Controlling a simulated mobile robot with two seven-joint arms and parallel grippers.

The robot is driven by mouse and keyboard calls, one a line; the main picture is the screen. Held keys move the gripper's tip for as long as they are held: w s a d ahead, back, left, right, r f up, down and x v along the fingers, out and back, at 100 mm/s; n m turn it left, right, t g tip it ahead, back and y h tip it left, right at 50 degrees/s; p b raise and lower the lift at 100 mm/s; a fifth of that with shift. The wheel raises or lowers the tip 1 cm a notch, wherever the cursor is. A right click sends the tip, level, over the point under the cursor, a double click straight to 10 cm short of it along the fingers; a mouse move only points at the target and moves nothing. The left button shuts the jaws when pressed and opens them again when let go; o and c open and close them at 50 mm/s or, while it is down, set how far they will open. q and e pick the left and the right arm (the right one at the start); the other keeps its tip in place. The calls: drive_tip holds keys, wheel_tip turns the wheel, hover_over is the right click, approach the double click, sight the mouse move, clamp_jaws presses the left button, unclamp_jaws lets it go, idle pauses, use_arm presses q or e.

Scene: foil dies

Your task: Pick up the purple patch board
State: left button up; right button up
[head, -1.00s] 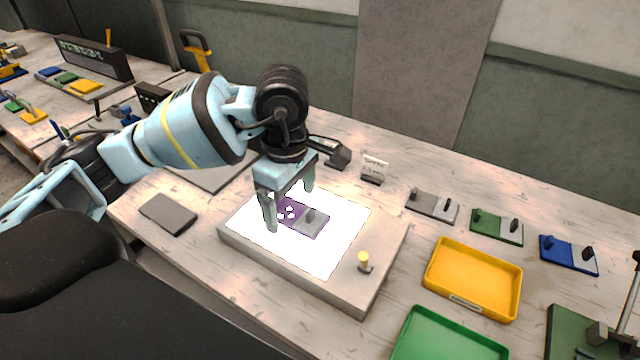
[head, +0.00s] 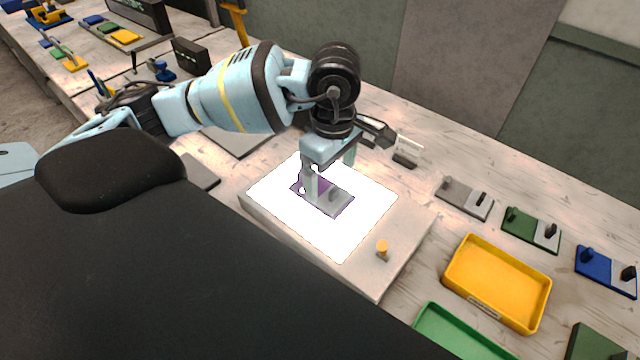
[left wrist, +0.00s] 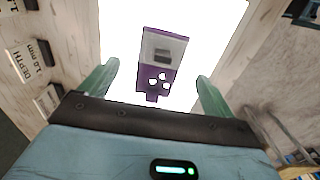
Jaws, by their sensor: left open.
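The purple patch board (head: 343,203) lies flat on the glowing white panel of a light box (head: 403,250). It has a purple part with white spots and a grey part with a dark raised handle. My left gripper (head: 331,184) is above the board, open and empty, with one finger hiding part of the board in the head view. In the left wrist view the board (left wrist: 160,52) shows beyond and between the open fingers of my left gripper (left wrist: 157,74). The gap between fingertips and board is hard to judge. My right gripper is not in view.
A small yellow-topped peg (head: 382,248) stands on the light box's near right corner. A yellow tray (head: 497,283) and green tray (head: 455,335) lie to the right. Grey (head: 464,198), green (head: 531,229) and blue (head: 606,271) boards lie behind. A small white card (head: 408,146) stands at the back.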

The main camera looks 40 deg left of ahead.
sight(333, 189)
use_arm(q)
drive_tip(key=shift+s+d+f, duration=0.1)
drive_tip(key=shift+d+f, duration=0.05)
drive_tip(key=shift+f, duration=1.05)
drive_tip(key=shift+d+f, duration=0.15)
drive_tip(key=shift+f, duration=1)
drive_tip(key=shift+c, duration=0.4)
drive_tip(key=c, duration=1.1)
drive_tip(key=shift+o, duration=0.2)
drive_tip(key=shift+r, duration=0.15)
drive_tip(key=shift+r, duration=0.6)
wheel_tip(333, 189, up, 2)
drive_tip(key=shift+r, duration=0.1)
drive_tip(key=s+d, duration=0.2)
drive_tip(key=s, duration=0.3)
drive_tip(key=s+d+r, duration=0.1)
drive_tip(key=s, duration=0.4)
drive_tip(key=s+d, duration=0.2)
drive_tip(key=s, duration=0.3)
drive_tip(key=shift+d+r, duration=0.2)
drive_tip(key=shift+d, duration=0.1)
